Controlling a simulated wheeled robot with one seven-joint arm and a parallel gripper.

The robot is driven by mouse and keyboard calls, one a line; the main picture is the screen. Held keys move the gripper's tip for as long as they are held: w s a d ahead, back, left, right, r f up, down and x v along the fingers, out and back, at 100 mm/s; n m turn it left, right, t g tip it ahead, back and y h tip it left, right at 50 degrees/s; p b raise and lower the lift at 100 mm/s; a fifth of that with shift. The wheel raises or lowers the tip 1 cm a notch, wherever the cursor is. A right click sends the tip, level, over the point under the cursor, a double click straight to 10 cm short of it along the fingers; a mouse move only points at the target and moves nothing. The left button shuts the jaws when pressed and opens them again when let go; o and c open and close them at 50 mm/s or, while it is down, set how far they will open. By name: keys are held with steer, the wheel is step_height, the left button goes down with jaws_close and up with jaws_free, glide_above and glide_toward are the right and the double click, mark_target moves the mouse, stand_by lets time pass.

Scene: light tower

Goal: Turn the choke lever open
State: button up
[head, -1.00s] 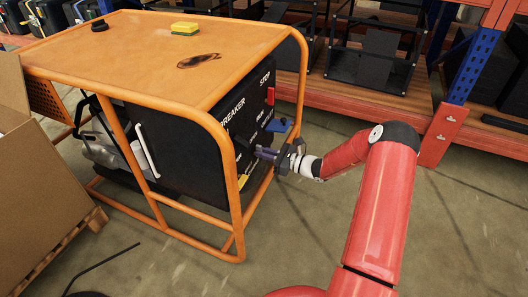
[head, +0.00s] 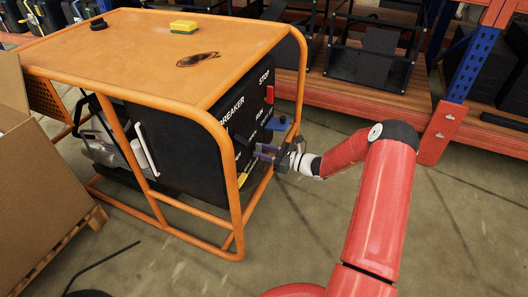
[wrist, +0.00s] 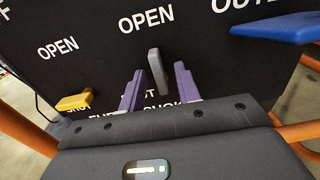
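The choke lever (wrist: 158,72) is a small grey bar on the black panel (wrist: 90,22). It leans slightly in the wrist view, between an OPEN label above and a partly hidden CHOKE label below. My gripper (wrist: 156,80) is open, with one purple finger on each side of the lever. Gaps show between lever and fingers, and the lever's lower end is close to the right finger. In the head view my gripper (head: 266,152) is at the right end of the orange-framed generator (head: 150,50); the choke lever cannot be made out there.
A yellow lever (wrist: 75,101) is left of my gripper and a blue lever (wrist: 275,27) is to its upper right. An orange frame post (head: 226,190) stands near the panel. A shelf (head: 375,85) is behind; a cardboard box (head: 30,190) is at the left.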

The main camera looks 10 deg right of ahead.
steer(key=shift+d, duration=0.1)
steer(key=v, duration=0.7)
steer(key=shift+s+d, duration=0.2)
steer(key=shift+s, duration=0.05)
steer(key=s+a+r+n+g+h, duration=0.6)
steer(key=s+a+r+n+g, duration=0.45)
steer(key=s+r+n, duration=0.4)
steer(key=s+d+r+n+t+h, duration=0.1)
steer(key=s+r+n+h, duration=0.3)
steer(key=s, duration=0.6)
steer(key=s+d+r+n+t+h, duration=0.2)
steer(key=s+r+n+t+h, duration=0.2)
steer(key=s+n, duration=0.3)
steer(key=s+r, duration=0.1)
steer(key=s, duration=0.1)
steer(key=shift+s+r+h, duration=0.3)
steer(key=shift+s+r, duration=0.05)
steer(key=shift+s, duration=0.05)
